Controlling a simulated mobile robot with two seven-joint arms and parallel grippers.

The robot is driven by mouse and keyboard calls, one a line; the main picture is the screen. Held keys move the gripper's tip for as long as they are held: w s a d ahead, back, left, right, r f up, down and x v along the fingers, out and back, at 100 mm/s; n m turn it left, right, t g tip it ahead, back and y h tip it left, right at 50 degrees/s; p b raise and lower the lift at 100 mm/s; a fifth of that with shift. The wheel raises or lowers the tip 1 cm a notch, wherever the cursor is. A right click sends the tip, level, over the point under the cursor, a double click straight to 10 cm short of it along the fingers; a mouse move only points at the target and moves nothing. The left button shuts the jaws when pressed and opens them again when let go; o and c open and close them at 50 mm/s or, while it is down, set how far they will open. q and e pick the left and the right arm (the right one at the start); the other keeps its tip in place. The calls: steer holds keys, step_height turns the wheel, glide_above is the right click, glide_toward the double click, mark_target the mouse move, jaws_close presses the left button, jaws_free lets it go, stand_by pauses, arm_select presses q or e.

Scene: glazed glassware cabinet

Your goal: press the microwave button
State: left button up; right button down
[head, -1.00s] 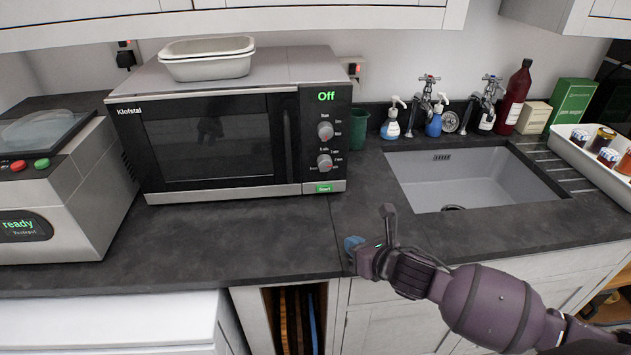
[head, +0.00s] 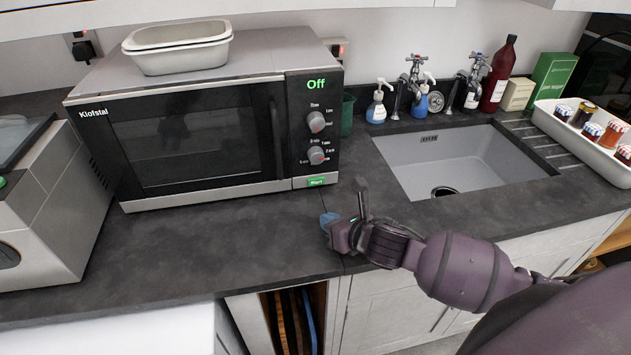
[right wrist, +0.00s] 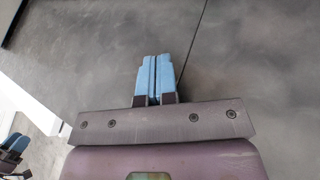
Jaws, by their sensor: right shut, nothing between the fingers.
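The microwave (head: 195,125) stands on the dark counter, its door shut and its display (head: 316,84) reading "Off". Its panel has two round knobs, and the green "Start" button (head: 316,181) is at the lower right. My right gripper (head: 328,218) is over the counter in front of the button, a short way below it in the head view and apart from it. In the right wrist view its blue fingertips (right wrist: 154,72) are together with nothing between them, over bare grey counter. The button is not in the right wrist view. My left gripper is not seen in the head view.
White dishes (head: 178,48) sit on the microwave. A sink (head: 455,160) with taps and soap bottles is to the right, and a tray (head: 590,145) of jars beyond it. Another appliance (head: 40,215) stands at the left. The counter before the microwave is clear.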

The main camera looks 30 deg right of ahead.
mark_target(320, 204)
steer(key=shift+w, duration=0.1)
steer(key=shift+w+d+f+b, duration=0.15)
steer(key=shift+w+b, duration=0.15)
steer(key=shift+w, duration=0.2)
steer(key=w+b, duration=0.1)
steer(key=w, duration=0.1)
steer(key=w+d+b, duration=0.1)
steer(key=w, duration=0.2)
steer(key=shift+w+d, duration=0.2)
steer(key=shift+w, duration=0.1)
steer(key=shift+w+d, duration=0.2)
steer(key=shift+w, duration=0.75)
stand_by(0.6)
